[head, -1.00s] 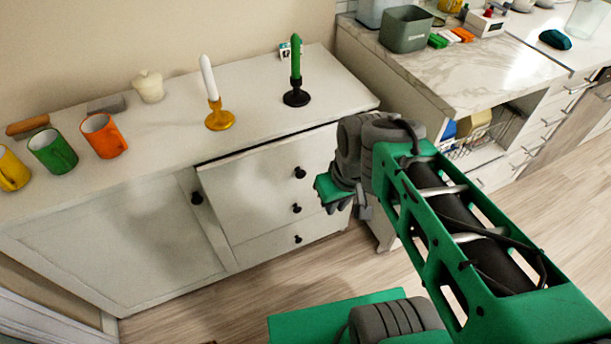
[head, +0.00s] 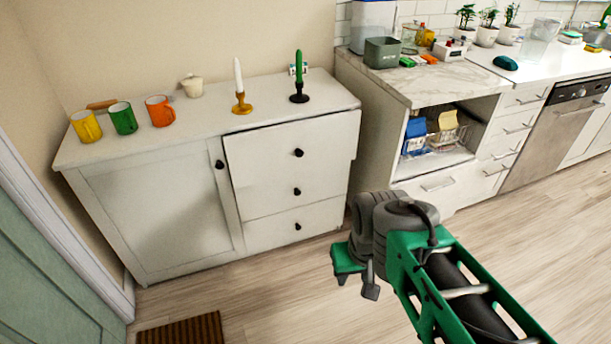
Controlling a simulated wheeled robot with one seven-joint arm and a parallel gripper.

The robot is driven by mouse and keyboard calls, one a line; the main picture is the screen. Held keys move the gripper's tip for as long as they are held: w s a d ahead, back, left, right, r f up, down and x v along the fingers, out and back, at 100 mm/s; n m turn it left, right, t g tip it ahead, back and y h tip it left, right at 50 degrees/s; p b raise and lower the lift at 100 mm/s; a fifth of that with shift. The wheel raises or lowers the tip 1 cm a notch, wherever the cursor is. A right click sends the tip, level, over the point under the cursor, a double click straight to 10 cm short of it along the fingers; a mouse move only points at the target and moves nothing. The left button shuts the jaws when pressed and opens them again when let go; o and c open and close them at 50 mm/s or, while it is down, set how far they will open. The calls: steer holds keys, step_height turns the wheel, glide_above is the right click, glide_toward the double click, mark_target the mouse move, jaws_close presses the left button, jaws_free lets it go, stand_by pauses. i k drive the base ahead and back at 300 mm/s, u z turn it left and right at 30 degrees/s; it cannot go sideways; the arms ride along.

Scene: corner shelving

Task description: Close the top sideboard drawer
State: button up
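The white sideboard (head: 150,205) stands against the wall at the left in the head view. Its top drawer (head: 262,156) is at the upper right, with a dark round knob (head: 298,152). The drawer front stands a little proud of the drawers below, with a dark line along its top edge, so it looks slightly open. My gripper (head: 348,268) is in front of the sideboard's right end, lower than the top drawer and apart from it.
Mugs, a white candle (head: 238,75) and a green candle (head: 299,68) stand on the sideboard top. A marble-topped counter (head: 440,80) with an open shelf is at the right. A striped doormat (head: 182,330) lies front left. The wooden floor between is clear.

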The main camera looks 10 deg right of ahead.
mark_target(258, 155)
steer(key=u, duration=0.55)
steer(key=i, duration=1.05)
steer(key=u, duration=0.45)
